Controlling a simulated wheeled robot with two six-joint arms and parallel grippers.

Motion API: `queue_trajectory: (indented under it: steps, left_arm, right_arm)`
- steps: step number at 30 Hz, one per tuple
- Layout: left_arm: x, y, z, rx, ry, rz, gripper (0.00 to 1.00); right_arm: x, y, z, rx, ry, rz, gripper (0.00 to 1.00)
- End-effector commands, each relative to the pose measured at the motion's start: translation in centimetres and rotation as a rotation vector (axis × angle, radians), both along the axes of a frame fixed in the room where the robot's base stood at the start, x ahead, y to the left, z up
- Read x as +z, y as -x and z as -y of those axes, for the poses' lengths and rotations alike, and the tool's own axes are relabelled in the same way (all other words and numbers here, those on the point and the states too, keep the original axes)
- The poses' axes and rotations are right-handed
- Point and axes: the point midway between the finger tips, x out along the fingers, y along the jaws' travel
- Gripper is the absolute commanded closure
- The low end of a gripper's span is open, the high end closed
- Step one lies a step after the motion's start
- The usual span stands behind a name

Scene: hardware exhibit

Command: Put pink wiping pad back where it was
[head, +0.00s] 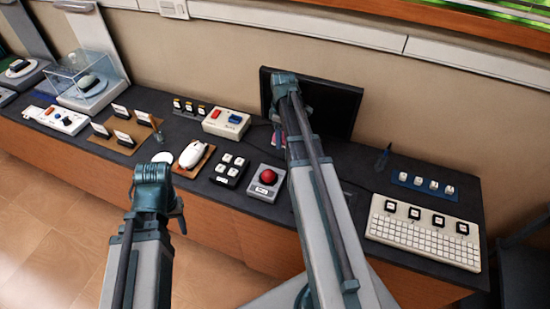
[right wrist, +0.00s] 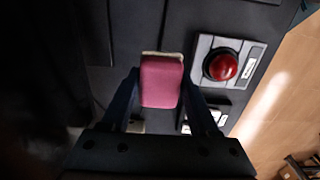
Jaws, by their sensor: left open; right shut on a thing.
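The pink wiping pad (right wrist: 161,82) is between the fingers of my right gripper (right wrist: 161,98) in the right wrist view. The gripper is shut on it, and a pale edge shows along the pad's far side. In the head view my right gripper (head: 277,135) is mostly hidden by my right arm, over the counter in front of the dark monitor. I cannot tell whether the pad touches the counter. My left gripper (head: 180,218) is open, near the counter's front edge, and partly hidden by its arm.
A grey box with a red button (head: 268,177) stands close beside my right gripper, also in the right wrist view (right wrist: 223,66). A monitor (head: 335,105) stands behind. The dark counter (head: 345,172) has some bare space.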

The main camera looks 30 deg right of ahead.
Motion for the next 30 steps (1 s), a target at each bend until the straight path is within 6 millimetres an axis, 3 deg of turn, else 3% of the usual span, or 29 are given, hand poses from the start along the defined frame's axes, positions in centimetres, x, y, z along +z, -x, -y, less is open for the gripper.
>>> queue_trajectory:
  steps: [12, 20, 30]
  left_arm:
    - [-6.0, 0.0, 0.0, 0.0, 0.0, 0.0, 0.5]
    - [-6.2, 0.0, 0.0, 0.0, 0.0, 0.0, 0.5]
    - [-9.9, 0.0, 0.0, 0.0, 0.0, 0.0, 0.5]
  right_arm:
    - [-6.0, 0.0, -0.1, 0.001, 0.0, 0.0, 0.99]
    - [-6.2, 0.0, -0.1, 0.002, 0.0, 0.0, 0.99]
    - [-9.9, 0.0, -0.1, 0.002, 0.0, 0.0, 0.99]
